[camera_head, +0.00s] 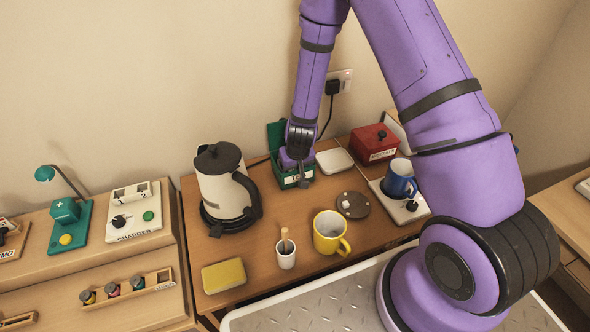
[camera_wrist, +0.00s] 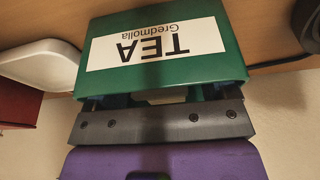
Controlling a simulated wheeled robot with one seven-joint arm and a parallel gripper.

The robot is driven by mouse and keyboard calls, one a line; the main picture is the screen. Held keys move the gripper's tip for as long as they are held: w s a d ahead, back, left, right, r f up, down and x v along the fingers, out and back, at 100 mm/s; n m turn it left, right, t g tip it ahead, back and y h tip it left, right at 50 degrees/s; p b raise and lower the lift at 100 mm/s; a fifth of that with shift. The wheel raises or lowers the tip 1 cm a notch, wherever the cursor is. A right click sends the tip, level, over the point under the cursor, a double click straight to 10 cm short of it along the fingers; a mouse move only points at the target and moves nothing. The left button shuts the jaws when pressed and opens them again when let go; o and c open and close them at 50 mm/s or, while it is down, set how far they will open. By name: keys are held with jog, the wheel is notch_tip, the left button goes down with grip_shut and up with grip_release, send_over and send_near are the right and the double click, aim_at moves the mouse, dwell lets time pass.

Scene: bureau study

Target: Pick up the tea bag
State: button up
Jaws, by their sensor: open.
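The tea bag itself does not show in either view. The green tea box (camera_head: 289,181) stands at the back of the desk with its lid raised behind it. In the wrist view the tea box (camera_wrist: 225,72) fills the upper middle, with its "TEA Gredmolla" label upside down. My gripper (camera_head: 297,174) points down at the open top of the box, its fingers mostly hidden. In the wrist view my gripper (camera_wrist: 160,97) is open, with its fingers going behind the box's front wall. Whether anything lies between the fingers is hidden.
A kettle (camera_head: 223,185) stands left of the box and a white dish (camera_head: 335,161) right of it. A red box (camera_head: 374,143), blue mug (camera_head: 400,180), yellow mug (camera_head: 329,235), white cup (camera_head: 286,255) and yellow sponge (camera_head: 223,276) are also on the desk (camera_head: 262,268).

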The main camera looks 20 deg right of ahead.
jog(key=shift+f, duration=0.2)
jog(key=c, duration=1)
